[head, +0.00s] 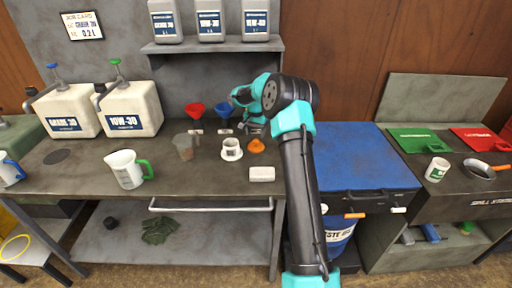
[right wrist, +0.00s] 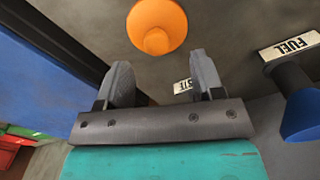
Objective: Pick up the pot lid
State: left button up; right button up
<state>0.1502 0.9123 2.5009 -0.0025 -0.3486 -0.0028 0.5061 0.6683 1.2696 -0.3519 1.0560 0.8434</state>
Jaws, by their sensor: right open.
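An orange round piece with a small raised knob, which looks like the pot lid (head: 257,146), lies on the grey workbench. It shows in the right wrist view at the top (right wrist: 157,22), just beyond the fingertips and roughly in line with the gap between them. A white pot-like cup (head: 231,146) with a wide base stands left of it. My right gripper (head: 252,127) is behind the lid, apart from it. In the right wrist view its two fingers (right wrist: 162,75) are spread with nothing between them. My left gripper is not in view.
A blue funnel (head: 223,110) and a red funnel (head: 195,110) are at the back near small labels. A white block (head: 262,174) lies in front of the lid. A blue-topped bin (head: 365,160) is right.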

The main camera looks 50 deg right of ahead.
aim_at(256, 140)
jog(key=shift+f, duration=0.1)
jog(key=shift+s+a+f, duration=0.1)
jog(key=shift+f, duration=1.15)
jog(key=shift+s+f, duration=0.1)
jog(key=shift+f, duration=1.15)
jog(key=shift+c, duration=0.3)
jog(key=c, duration=0.9)
